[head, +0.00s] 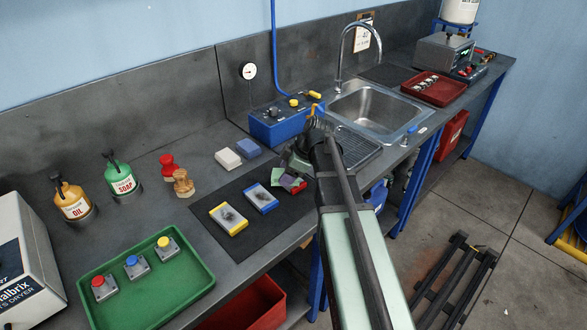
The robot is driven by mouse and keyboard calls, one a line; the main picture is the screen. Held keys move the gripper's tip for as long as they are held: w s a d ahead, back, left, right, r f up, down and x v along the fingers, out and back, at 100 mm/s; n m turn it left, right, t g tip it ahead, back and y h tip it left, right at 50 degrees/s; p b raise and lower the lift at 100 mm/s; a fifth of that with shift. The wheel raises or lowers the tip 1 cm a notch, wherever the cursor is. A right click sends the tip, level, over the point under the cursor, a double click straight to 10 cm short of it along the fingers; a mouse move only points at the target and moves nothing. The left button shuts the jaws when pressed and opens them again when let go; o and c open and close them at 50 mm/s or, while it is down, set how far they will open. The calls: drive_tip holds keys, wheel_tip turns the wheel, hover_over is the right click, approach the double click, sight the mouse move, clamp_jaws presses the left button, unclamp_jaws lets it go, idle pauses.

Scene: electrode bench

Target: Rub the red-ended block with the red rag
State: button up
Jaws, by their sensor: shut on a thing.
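The red-ended block (299,190) lies at the right of the dark mat (245,189), mostly covered by my gripper (290,172); a strip of its red end shows. My gripper is low over it and shut on the red rag (288,181), of which only a small red patch shows. The rag is at the block's top; whether they touch is too small to tell. A blue-ended block (261,198) and a yellow-ended block (229,219) lie to the left, each with a dark smudge on its pale top.
A white pad (228,159) and a blue pad (249,148) lie behind the mat. A blue control box (277,127) and the sink (369,107) are behind my gripper. Red and brown knobbed pieces, oil and soap bottles and a green button tray (198,257) stand left.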

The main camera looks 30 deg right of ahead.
drive_tip(key=shift+s+a, duration=0.1)
drive_tip(key=shift+a, duration=0.25)
drive_tip(key=shift+f, duration=0.2)
drive_tip(key=shift+r, duration=0.15)
drive_tip(key=shift+c, duration=0.3)
drive_tip(key=shift+w+d, duration=0.2)
drive_tip(key=shift+d, duration=0.5)
drive_tip(key=shift+w+d, duration=0.2)
drive_tip(key=shift+d, duration=0.45)
drive_tip(key=shift+w+d, duration=0.2)
drive_tip(key=shift+d, duration=0.5)
drive_tip(key=shift+r, duration=0.1)
wheel_tip(320, 180, up, 6)
drive_tip(key=p, duration=0.6)
drive_tip(key=shift+a, duration=0.1)
